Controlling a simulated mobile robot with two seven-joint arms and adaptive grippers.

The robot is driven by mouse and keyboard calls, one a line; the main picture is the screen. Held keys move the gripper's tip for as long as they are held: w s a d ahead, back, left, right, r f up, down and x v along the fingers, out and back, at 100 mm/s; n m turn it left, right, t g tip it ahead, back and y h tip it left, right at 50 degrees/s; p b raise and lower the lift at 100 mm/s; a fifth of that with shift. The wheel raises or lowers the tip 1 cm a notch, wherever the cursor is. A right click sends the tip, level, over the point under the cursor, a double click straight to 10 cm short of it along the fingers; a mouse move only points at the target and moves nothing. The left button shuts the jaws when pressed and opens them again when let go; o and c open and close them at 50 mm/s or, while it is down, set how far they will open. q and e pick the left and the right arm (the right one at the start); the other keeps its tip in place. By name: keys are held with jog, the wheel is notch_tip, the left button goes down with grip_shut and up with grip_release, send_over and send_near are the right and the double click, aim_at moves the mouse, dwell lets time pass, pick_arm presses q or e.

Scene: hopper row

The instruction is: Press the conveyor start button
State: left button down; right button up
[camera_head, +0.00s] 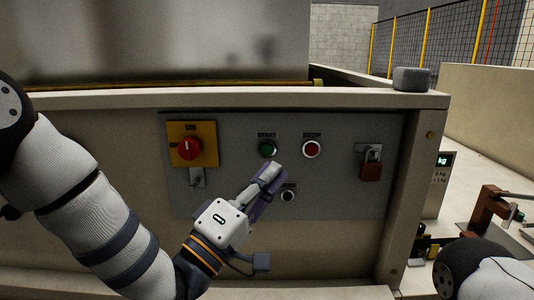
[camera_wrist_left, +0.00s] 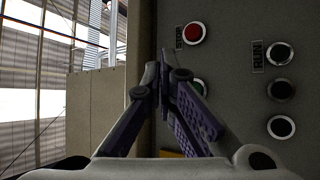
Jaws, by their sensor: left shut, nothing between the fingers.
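The green start button (camera_head: 267,149) sits under a START label on the grey control panel (camera_head: 340,195). The red stop button (camera_head: 311,149) is to its right. My left gripper (camera_head: 276,168) is shut and empty, its fingertips just below and slightly right of the start button in the head view. In the left wrist view the shut fingers (camera_wrist_left: 165,64) partly cover the green button (camera_wrist_left: 199,87), and the red button (camera_wrist_left: 194,33) shows clear. I cannot tell whether the fingertips touch the panel. My right gripper is out of view.
A red rotary switch (camera_head: 190,148) on a yellow plate is at the panel's left; a padlock (camera_head: 371,165) hangs at its right. A dark round button (camera_head: 288,196) sits below my fingers. A grey block (camera_head: 411,79) rests on the ledge above.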

aim_at(267, 150)
pick_arm(q)
jog(key=w+b, duration=0.1)
jog(key=w, duration=0.4)
jog(key=shift+w+f, duration=0.1)
jog(key=shift+w, duration=0.25)
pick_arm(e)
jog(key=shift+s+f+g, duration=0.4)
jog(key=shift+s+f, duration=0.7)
pick_arm(q)
jog(key=shift+w+b, duration=0.3)
jog(key=shift+w, duration=0.15)
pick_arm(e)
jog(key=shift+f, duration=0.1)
